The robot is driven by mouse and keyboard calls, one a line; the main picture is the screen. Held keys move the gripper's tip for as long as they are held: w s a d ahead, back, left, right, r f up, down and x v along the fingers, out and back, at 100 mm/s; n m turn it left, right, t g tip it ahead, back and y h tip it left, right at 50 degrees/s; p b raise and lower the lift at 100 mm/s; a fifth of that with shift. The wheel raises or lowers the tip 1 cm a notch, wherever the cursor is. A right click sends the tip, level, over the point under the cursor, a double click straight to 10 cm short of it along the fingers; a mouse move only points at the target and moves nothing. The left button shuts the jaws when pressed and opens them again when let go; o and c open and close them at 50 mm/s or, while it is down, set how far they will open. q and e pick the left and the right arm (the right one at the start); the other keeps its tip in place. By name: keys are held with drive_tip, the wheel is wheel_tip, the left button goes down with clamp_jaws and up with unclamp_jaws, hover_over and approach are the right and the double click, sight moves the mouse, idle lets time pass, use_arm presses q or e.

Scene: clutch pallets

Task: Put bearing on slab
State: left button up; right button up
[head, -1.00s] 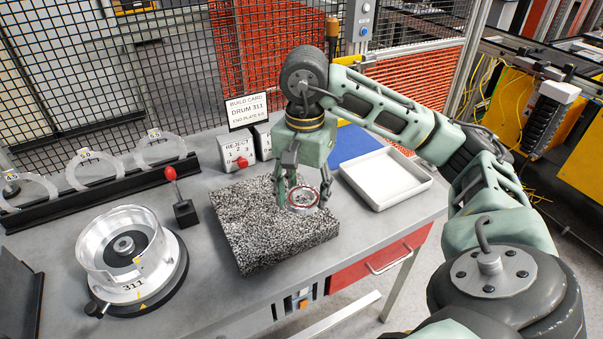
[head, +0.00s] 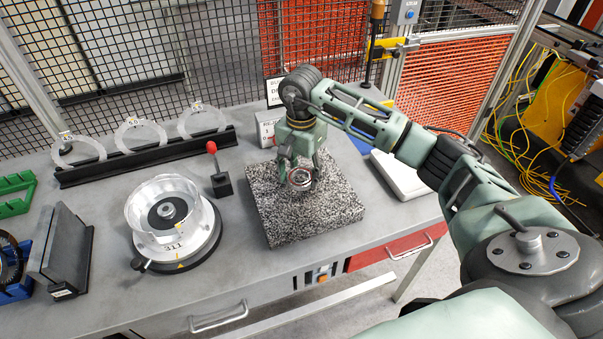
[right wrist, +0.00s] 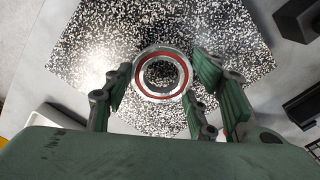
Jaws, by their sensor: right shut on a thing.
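The granite slab (head: 310,222), speckled black and white, lies on the grey bench. My right gripper (head: 300,176) points down over the slab and is shut on the bearing (head: 300,181), a metal ring with a red band. In the right wrist view the bearing (right wrist: 162,54) sits between the fingers of the gripper (right wrist: 162,85), with the speckled slab (right wrist: 95,55) behind it. Whether the bearing touches the slab cannot be told. My left gripper is not in view.
A clear-walled drum fixture (head: 177,222) stands left of the slab, with a red-knobbed lever (head: 219,172) between them. A white tray (head: 398,177) is at the right, partly behind my arm. Clear rings (head: 140,137) stand in a black rack behind.

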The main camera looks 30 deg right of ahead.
drive_tip(key=shift+f+p, duration=0.35)
drive_tip(key=shift+f, duration=0.6)
drive_tip(key=shift+d+f, duration=0.1)
drive_tip(key=shift+f, duration=0.15)
drive_tip(key=o, duration=1.4)
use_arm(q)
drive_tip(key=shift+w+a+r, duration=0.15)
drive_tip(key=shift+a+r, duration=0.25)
